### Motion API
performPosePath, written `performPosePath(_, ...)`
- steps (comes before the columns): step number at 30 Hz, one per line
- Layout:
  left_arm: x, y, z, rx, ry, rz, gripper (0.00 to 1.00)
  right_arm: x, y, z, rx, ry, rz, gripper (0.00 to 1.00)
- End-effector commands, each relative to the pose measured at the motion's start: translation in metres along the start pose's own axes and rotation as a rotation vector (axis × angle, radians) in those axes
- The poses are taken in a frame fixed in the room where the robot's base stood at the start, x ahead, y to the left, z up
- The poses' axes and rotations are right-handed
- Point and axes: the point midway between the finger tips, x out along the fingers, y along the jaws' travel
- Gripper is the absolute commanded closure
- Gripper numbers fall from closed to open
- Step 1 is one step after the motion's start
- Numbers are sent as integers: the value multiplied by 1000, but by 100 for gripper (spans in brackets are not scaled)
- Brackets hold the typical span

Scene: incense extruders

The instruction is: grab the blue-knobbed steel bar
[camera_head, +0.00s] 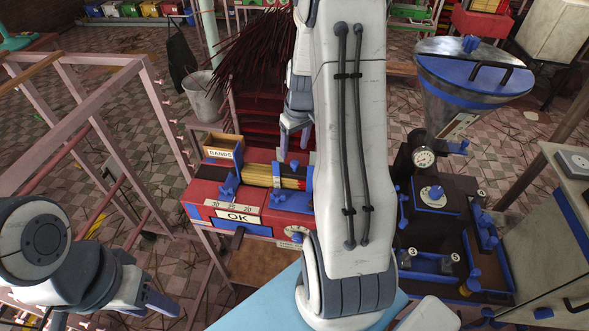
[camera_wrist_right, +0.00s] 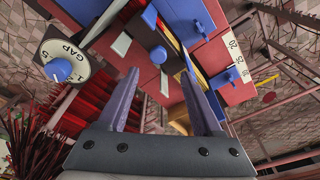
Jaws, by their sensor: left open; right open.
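I cannot pick out the blue-knobbed steel bar with certainty. In the right wrist view, a blue knob (camera_wrist_right: 158,54) with a short pale piece below it shows between the fingers, on the red bundling machine (camera_wrist_right: 220,50). That machine also shows in the head view (camera_head: 195,190), with a bundle of sticks (camera_head: 258,178) on top. My right gripper (camera_wrist_right: 165,75) is open, with nothing seen gripped; in the head view it hangs over the machine's back edge, partly hidden by my arm. My left gripper (camera_head: 150,300) is open and empty at the lower left, well away from the machine.
A bands box (camera_head: 222,150) sits at the machine's back left, and dark incense sticks (camera_head: 255,50) rise behind. A pink rack (camera_head: 110,130) stands at the left. A hopper extruder (camera_head: 460,80) stands at the right. The GAP dial (camera_wrist_right: 62,68) is left of my right fingers.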

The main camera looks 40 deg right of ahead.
Motion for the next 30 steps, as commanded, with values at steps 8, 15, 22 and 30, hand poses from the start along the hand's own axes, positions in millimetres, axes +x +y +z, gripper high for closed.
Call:
performPosePath(8, -6, 0, 0, 0, 0, 0, 50, 26, 0, 1, 0, -2, -1, 33)
performPosePath(15, -17, 1, -1, -1, 0, 0, 50, 58, 4, 9, 1, -5, -3, 33)
performPosePath(22, -18, 1, -1, -1, 0, 0, 50, 74, 4, 8, -1, -1, 1, 33)
performPosePath(30, -18, 1, -1, -1, 0, 0, 50, 74, 4, 8, -1, 0, 1, 68)
